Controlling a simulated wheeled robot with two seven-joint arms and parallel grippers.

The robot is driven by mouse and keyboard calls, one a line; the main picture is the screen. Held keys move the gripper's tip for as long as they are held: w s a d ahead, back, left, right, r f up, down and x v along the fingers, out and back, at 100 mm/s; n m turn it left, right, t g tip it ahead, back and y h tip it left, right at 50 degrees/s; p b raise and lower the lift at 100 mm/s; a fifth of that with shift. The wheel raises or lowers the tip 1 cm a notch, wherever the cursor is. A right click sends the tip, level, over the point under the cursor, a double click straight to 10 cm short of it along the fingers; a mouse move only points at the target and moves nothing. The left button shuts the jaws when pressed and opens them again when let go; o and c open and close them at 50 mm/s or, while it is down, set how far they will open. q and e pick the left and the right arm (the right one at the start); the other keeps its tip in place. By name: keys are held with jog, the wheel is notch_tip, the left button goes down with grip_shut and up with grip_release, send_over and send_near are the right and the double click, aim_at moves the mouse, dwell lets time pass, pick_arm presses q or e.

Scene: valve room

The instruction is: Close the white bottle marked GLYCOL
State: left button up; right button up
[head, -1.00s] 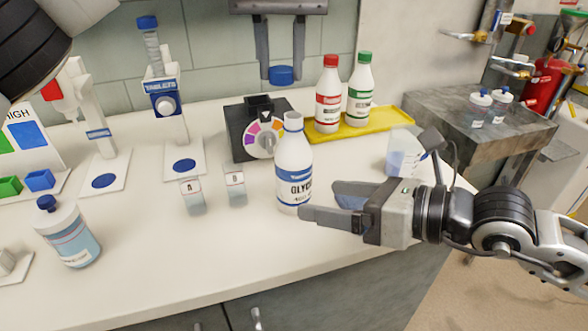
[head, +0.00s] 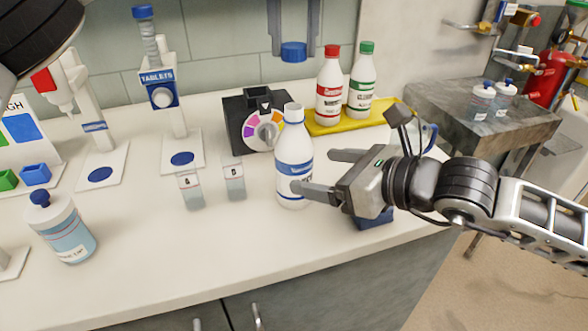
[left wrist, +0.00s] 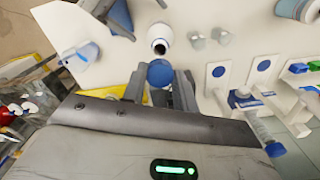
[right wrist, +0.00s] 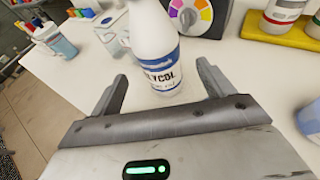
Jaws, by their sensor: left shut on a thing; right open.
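The white GLYCOL bottle (head: 294,160) stands upright and uncapped on the counter; its open mouth shows in the left wrist view (left wrist: 160,42). My left gripper (head: 293,50) is shut on a blue cap (head: 293,52), held in the air above and behind the bottle; the cap also shows in the left wrist view (left wrist: 160,73). My right gripper (head: 312,172) is open, its fingers reaching toward the bottle from the right. In the right wrist view the bottle (right wrist: 160,50) stands just ahead of and between the open fingers (right wrist: 162,85), which do not appear to touch it.
A dial box (head: 258,122) stands behind the bottle. Red-capped (head: 329,88) and green-capped (head: 362,82) bottles stand on a yellow tray (head: 385,118). Two small cups, A (head: 190,190) and B (head: 234,180), are left of the bottle. A blue-capped bottle (head: 65,230) stands front left.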

aim_at(308, 169)
jog(key=x, duration=0.6)
jog(key=shift+w+a+f, duration=0.1)
jog(key=shift+w+a, duration=0.05)
jog(key=shift+a, duration=0.1)
jog(key=c, duration=1.5)
pick_arm(q)
jog(key=shift+f, duration=2.5)
jog(key=shift+f, duration=0.85)
jog(key=shift+f, duration=0.6)
pick_arm(e)
grip_shut()
pick_arm(q)
jog(key=m, duration=0.6)
